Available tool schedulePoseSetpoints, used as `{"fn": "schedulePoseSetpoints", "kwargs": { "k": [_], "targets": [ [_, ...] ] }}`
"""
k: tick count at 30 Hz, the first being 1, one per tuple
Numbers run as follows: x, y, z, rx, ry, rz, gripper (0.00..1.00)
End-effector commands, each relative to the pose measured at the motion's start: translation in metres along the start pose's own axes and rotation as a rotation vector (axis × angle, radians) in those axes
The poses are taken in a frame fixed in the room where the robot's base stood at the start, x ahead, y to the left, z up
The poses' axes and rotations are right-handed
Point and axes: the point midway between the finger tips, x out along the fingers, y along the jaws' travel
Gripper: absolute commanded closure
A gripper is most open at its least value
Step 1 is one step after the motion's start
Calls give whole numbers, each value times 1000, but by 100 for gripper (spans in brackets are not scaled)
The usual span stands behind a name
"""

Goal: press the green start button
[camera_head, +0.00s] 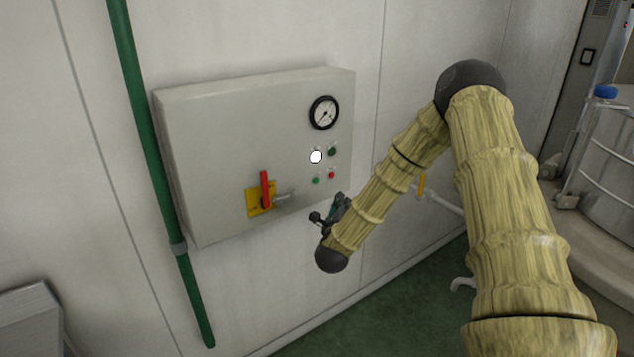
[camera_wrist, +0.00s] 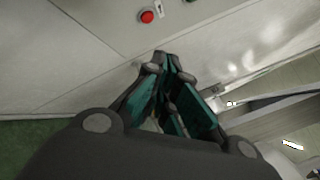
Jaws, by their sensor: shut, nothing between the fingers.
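A small bright green button (camera_head: 316,181) sits low on the front of the grey control box, left of a red button (camera_head: 331,175). A darker green round fitting (camera_head: 332,152) sits above the red one; I cannot tell if it is a lamp or a button. My gripper (camera_head: 341,199) is just below and right of these buttons, apart from them. In the wrist view the fingers of my gripper (camera_wrist: 167,65) are shut and empty. The red button (camera_wrist: 147,16) shows beyond the fingertips there. The green button is not visible in the wrist view.
The control box (camera_head: 215,150) also bears a round gauge (camera_head: 324,113), a white lit lamp (camera_head: 316,157) and a red lever (camera_head: 265,189) on a yellow plate. A green pipe (camera_head: 150,150) runs along its left. A yellow-handled valve pipe (camera_head: 421,185) is behind my arm.

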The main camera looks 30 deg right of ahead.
Motion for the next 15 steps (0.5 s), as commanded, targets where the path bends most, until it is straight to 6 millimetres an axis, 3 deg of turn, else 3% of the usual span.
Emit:
{"fn": "schedulePoseSetpoints", "kwargs": {
  "k": [15],
  "targets": [
    [29,21,21,-2,-2,0,100]
  ]
}}
